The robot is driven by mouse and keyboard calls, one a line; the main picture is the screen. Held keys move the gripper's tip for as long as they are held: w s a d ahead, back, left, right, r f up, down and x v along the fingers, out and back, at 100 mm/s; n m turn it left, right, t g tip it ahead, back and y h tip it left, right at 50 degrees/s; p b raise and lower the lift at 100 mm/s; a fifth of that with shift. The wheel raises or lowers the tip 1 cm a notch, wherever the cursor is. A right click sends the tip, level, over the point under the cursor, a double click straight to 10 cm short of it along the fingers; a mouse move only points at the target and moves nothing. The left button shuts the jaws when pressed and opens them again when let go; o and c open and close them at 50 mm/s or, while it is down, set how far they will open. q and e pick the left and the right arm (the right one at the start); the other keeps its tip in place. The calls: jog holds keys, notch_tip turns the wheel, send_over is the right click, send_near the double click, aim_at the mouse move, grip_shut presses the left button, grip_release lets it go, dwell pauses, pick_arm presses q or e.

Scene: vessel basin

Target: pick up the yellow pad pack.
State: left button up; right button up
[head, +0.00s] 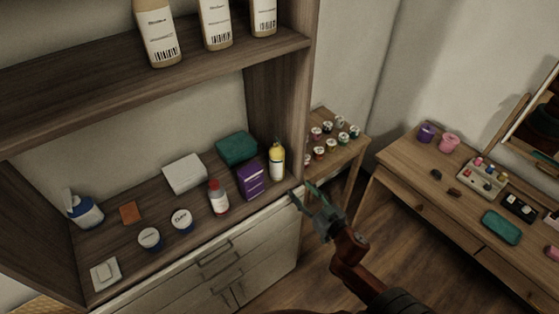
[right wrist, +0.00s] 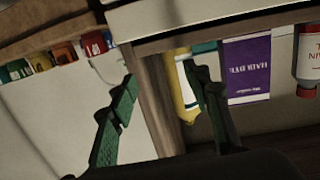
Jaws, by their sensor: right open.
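The only clearly yellow item on the cabinet shelf is a slim upright container (head: 277,162) with a pale label and a narrow top, at the shelf's right end. It looks more like a bottle than a pad pack; I cannot tell if it is the pack named. In the right wrist view the yellow container (right wrist: 183,95) appears inverted, partly hidden by a finger. My right gripper (head: 309,195) is open and empty, in front of the cabinet's right edge, apart from the container. Its two green fingers (right wrist: 160,78) also show in the wrist view. My left gripper is not in view.
A purple box (head: 251,181) stands just left of the yellow container, with a teal box (head: 236,148) behind. A red-capped bottle (head: 218,198) is further left. The cabinet's side panel (head: 279,95) bounds the right. A rack of small jars (head: 333,143) stands beyond it.

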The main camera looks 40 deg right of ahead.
jog(key=t+y, duration=0.1)
send_near(282, 168)
jog(key=shift+n, duration=0.4)
jog(key=w, duration=0.7)
jog(key=shift+f, duration=0.2)
jog(key=shift+w+r+b, duration=0.2)
jog(key=shift+w, duration=1.25)
jog(key=shift+w+r+b, duration=0.15)
jog(key=shift+w+b, duration=0.05)
jog(key=shift+w, duration=1.3)
jog(key=shift+c, duration=0.2)
jog(key=c, duration=0.8)
